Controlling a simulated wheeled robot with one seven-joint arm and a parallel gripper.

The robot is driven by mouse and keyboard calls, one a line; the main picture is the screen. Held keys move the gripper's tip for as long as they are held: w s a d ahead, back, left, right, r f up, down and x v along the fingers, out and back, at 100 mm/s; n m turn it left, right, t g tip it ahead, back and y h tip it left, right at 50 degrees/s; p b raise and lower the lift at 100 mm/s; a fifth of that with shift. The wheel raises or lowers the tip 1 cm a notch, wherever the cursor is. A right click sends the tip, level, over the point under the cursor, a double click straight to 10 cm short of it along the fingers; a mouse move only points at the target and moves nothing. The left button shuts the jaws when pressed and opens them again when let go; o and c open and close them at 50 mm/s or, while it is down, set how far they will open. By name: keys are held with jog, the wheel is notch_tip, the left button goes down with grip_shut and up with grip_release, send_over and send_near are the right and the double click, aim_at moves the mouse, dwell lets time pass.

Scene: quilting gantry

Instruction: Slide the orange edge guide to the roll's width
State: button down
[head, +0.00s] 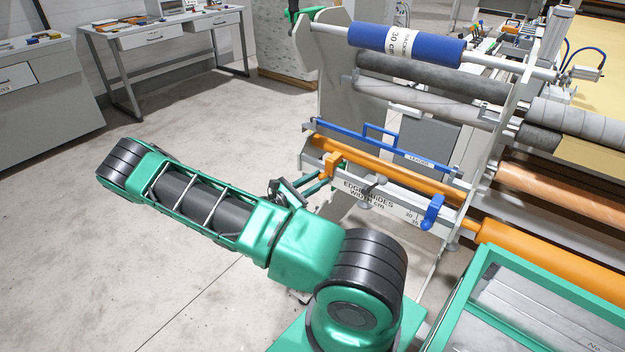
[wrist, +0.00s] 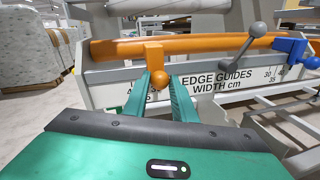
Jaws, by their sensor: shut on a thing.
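The orange edge guide (head: 330,163) sits at the left end of the gantry's scale plate (head: 408,212). In the wrist view the orange guide (wrist: 153,58) has a round knob at its lower end. My gripper (wrist: 159,84) is shut on that knob, one green finger on each side. In the head view my gripper (head: 325,179) reaches the guide from the left. A blue edge guide (head: 432,211) stands at the plate's right end, near the marks 30 and 35. The blue roll (head: 440,50), labelled 30 cm, hangs on a bar above. My fingers partly cover the left scale marks.
An orange roller (head: 390,177) runs behind the guides, with a blue LEADER bar (head: 350,140) above it. A grey ball-ended lever (wrist: 257,30) stands between the guides in the wrist view. A green-framed bin (head: 470,283) is at lower right. Open floor lies left.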

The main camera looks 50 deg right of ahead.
jog(key=c, duration=1.5)
grip_release()
jog(key=shift+o, duration=0.2)
jog(key=w+a, duration=0.1)
jog(key=a, duration=0.9)
jog(key=shift+w+a, duration=0.25)
jog(key=shift+a, duration=0.15)
jog(key=s+a+r+m+t+y, duration=0.1)
jog(key=s+a+r+m+y, duration=0.5)
jog(key=s+r+m+y, duration=0.3)
jog(key=s+a+r+m+t+y, duration=0.1)
jog(key=s+a+r+m+y, duration=0.4)
jog(key=s+r+m+y, duration=0.4)
jog(key=s+r+m, duration=0.2)
jog(key=s+r, duration=0.3)
jog(key=shift+a+m, duration=0.4)
